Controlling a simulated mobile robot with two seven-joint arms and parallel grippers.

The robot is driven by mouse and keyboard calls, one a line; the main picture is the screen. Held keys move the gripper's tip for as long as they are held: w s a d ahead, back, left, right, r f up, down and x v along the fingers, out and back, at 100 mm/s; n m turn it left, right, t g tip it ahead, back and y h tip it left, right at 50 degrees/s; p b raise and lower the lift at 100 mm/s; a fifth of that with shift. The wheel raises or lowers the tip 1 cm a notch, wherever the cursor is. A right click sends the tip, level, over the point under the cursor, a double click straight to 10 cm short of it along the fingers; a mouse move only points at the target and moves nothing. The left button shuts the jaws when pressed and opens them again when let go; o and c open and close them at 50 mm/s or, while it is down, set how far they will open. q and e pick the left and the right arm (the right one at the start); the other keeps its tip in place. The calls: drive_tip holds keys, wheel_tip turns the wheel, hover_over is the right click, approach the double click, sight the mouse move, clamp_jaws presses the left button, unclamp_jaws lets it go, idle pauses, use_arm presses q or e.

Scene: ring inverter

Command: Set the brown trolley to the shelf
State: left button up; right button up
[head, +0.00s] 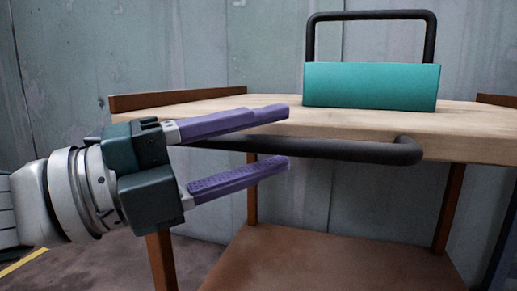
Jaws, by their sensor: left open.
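The trolley has a pale wooden top (470,124), brown posts and a brown lower deck (320,258). It fills the middle and right of the head view. A black bar handle (340,149) sticks out below the front edge of its top. My left gripper (288,138) comes in from the left, open, with purple fingers. In the picture, one finger is above the bar and one below it, with the bar passing between. I cannot tell whether either finger touches it. My right gripper is out of view. No separate shelf can be made out.
A teal block (372,86) stands on the trolley's top. A black hoop (370,15) rises behind it; what it is fixed to is hidden. A grey panelled wall (160,50) stands behind. Dark floor with a yellow line (22,262) shows at lower left.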

use_arm(q)
drive_tip(key=shift+c, duration=0.3)
clamp_jaws()
idle(1.1)
